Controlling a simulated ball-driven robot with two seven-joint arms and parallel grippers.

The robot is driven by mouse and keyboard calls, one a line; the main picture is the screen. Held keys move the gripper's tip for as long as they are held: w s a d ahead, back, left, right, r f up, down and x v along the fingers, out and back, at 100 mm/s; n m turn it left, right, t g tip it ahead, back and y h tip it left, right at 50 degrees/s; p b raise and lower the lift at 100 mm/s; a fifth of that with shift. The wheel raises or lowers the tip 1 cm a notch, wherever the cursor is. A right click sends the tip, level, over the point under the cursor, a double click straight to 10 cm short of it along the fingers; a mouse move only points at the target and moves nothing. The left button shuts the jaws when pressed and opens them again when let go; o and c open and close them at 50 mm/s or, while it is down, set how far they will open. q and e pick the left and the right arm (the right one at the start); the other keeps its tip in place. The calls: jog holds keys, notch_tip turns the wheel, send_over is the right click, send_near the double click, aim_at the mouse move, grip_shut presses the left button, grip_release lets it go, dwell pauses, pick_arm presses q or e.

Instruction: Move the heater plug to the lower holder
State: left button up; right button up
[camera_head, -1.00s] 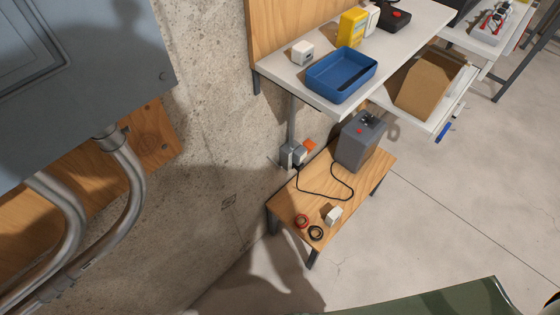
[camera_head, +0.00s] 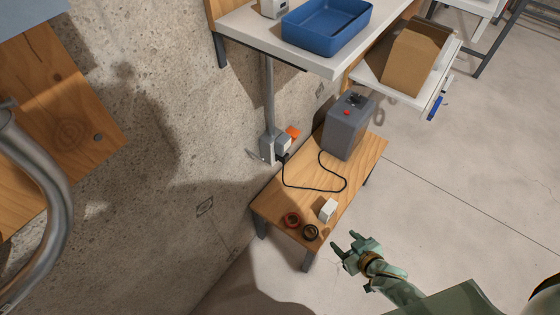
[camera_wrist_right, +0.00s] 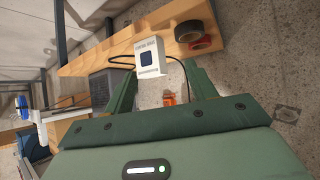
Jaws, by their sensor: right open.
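A grey and white plug (camera_head: 284,144) sits at the grey wall box (camera_head: 267,149), with a black cord (camera_head: 318,188) running from it to a grey unit (camera_head: 347,126) on the low wooden bench (camera_head: 288,186). An orange piece (camera_head: 293,132) is just beside the plug; it also shows small in the right wrist view (camera_wrist_right: 168,98). I cannot make out which part is the lower holder. My right gripper (camera_head: 344,243) is open and empty, in front of the bench's near end and apart from the plug. Its fingers frame the view in the right wrist view (camera_wrist_right: 163,82). My left gripper is not in view.
A white box (camera_head: 328,210), a red ring (camera_head: 291,219) and a black ring (camera_head: 310,232) lie on the bench's near end. A white table (camera_head: 330,62) with a blue tray (camera_head: 327,25) overhangs behind. A metal pipe (camera_head: 55,195) is at left. Floor right of the bench is clear.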

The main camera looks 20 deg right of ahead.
jog(key=w+a+r+n+t+y+b, duration=0.1)
jog(key=w+r+t+y+b, duration=0.2)
jog(key=w, duration=0.4)
jog(key=w+a+r+n+t+y+b, duration=0.1)
jog(key=w+a+r+y+b, duration=0.1)
jog(key=w+b, duration=0.45)
jog(key=n+y+b, duration=0.3)
jog(key=y, duration=0.1)
send_near(287, 159)
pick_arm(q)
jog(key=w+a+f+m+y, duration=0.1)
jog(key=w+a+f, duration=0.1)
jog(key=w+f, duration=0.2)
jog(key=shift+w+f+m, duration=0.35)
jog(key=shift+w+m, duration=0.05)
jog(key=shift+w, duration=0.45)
pick_arm(e)
jog(key=shift+w+a, duration=0.2)
jog(key=shift+w, duration=0.15)
